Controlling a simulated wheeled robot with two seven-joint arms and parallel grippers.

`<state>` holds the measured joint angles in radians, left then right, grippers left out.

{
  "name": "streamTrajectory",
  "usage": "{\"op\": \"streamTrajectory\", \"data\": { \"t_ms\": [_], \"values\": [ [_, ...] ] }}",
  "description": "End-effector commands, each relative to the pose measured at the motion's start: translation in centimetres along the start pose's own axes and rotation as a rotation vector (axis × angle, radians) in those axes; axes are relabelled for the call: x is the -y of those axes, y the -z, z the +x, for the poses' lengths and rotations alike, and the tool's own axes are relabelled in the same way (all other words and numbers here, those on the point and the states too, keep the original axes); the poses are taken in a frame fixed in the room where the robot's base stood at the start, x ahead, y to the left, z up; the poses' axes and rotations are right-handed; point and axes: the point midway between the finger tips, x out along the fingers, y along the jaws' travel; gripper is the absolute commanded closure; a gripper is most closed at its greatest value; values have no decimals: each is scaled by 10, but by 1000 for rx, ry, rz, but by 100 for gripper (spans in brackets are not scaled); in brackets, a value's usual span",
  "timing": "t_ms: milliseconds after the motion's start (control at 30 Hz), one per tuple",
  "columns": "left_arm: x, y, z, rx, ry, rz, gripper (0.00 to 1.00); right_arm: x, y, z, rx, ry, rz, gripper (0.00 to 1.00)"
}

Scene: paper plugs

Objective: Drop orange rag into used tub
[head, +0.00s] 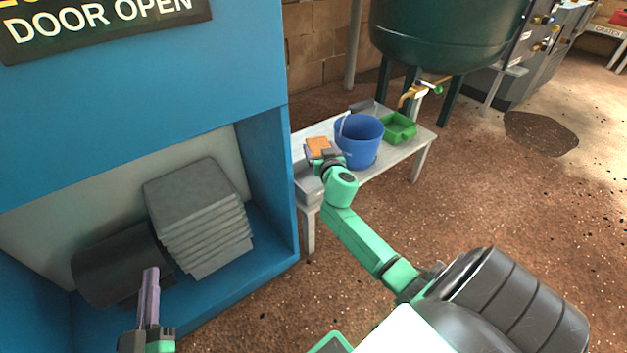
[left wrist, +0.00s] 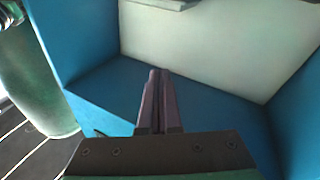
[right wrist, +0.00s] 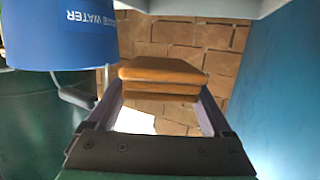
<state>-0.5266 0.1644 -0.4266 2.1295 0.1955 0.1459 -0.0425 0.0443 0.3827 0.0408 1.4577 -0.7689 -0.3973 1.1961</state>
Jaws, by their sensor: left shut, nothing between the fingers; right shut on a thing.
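The folded orange rag (head: 318,146) is between the fingers of my right gripper (head: 321,158), over the near-left end of the white table (head: 420,153). In the right wrist view the rag (right wrist: 163,73) shows as a folded pad with both fingers against its sides. My left gripper (head: 151,282) is shut and empty, in front of the blue cabinet's opening. Its closed fingers also show in the left wrist view (left wrist: 157,100). I cannot read a label for the used tub. A green tray (head: 399,128) stands at the table's right; a grey shape behind the bucket is partly hidden.
A blue bucket (head: 359,143) stands on the table close to the right of my right gripper; "WATER" is readable on it in the right wrist view (right wrist: 70,30). The blue cabinet (head: 265,75) holds a stack of grey slabs (head: 200,205). A green tank (head: 445,35) stands behind.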

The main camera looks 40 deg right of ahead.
Motion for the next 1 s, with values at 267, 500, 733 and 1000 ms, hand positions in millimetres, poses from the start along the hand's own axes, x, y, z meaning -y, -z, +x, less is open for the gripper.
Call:
{"op": "streamTrajectory", "data": {
  "t_ms": [267,500,733,1000],
  "values": [
    [-1,49,19,-148,-18,38,100,0,-6,1,0,0,-1,70],
    [-4,93,29,-277,-33,70,100,0,-11,2,0,0,-2,70],
    [-9,132,34,-387,-53,104,100,0,-14,3,0,0,-1,70],
    [-11,148,35,-432,-59,113,100,0,-14,3,0,0,-1,70]
  ]
}}
